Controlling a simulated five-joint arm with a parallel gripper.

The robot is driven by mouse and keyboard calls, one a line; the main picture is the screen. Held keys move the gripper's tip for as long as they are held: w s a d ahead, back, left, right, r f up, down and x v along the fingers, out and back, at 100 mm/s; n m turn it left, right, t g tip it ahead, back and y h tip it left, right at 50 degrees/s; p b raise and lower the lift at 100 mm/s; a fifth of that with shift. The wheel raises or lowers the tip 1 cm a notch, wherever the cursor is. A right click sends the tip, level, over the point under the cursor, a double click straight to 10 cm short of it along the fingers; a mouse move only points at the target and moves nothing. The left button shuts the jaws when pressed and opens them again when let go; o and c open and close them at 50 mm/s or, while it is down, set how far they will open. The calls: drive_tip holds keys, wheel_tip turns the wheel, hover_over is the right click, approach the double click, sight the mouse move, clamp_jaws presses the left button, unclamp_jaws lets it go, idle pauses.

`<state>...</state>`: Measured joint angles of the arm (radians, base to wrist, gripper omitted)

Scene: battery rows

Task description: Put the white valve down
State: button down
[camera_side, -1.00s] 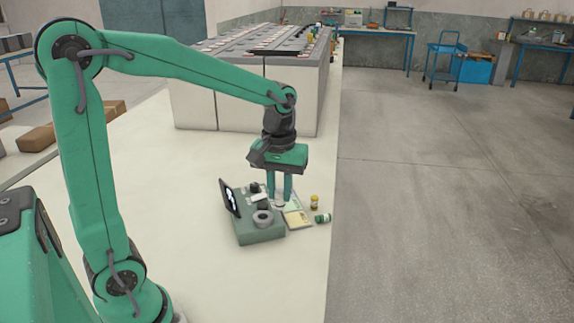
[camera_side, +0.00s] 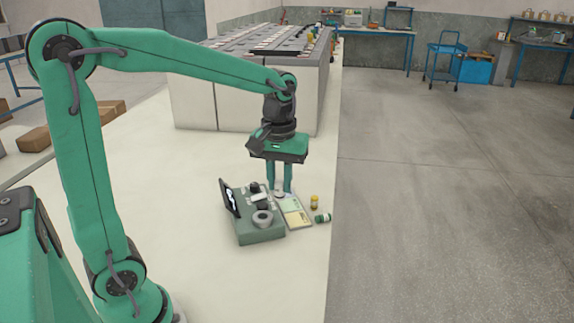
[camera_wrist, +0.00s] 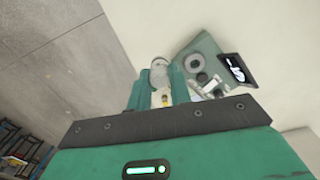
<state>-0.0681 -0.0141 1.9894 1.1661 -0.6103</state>
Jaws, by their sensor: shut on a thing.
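My gripper (camera_side: 279,191) points down over the table, just behind a grey-green box. In the wrist view its fingers (camera_wrist: 159,82) are shut on the white valve (camera_wrist: 159,72), whose pale rounded end shows between the fingertips. In the side view the white valve (camera_side: 279,195) is a small pale shape low between the fingers. The fingers hide most of it. I cannot tell whether it touches the surface below.
The grey-green box (camera_side: 258,237) carries a grey ring (camera_side: 263,217) and a tilted dark screen (camera_side: 229,198). A flat card (camera_side: 297,217), a yellow bottle (camera_side: 314,202) and a green-and-white bottle (camera_side: 322,218) lie near the table's right edge. The table (camera_side: 200,220) is clear to the left.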

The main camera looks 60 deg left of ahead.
drive_tip(key=shift+w, duration=0.1)
drive_tip(key=w+a+f, duration=0.3)
drive_tip(key=w+f, duration=0.1)
drive_tip(key=w, duration=0.2)
drive_tip(key=w+a+f, duration=0.3)
drive_tip(key=w+f, duration=0.1)
drive_tip(key=w, duration=0.3)
drive_tip(key=shift+a, duration=0.15)
hover_over(289, 205)
wheel_tip(289, 205, down, 7)
drive_tip(key=shift+a+r, duration=0.1)
idle(0.4)
drive_tip(key=shift+f, duration=2.05)
drive_tip(key=shift+f, duration=0.15)
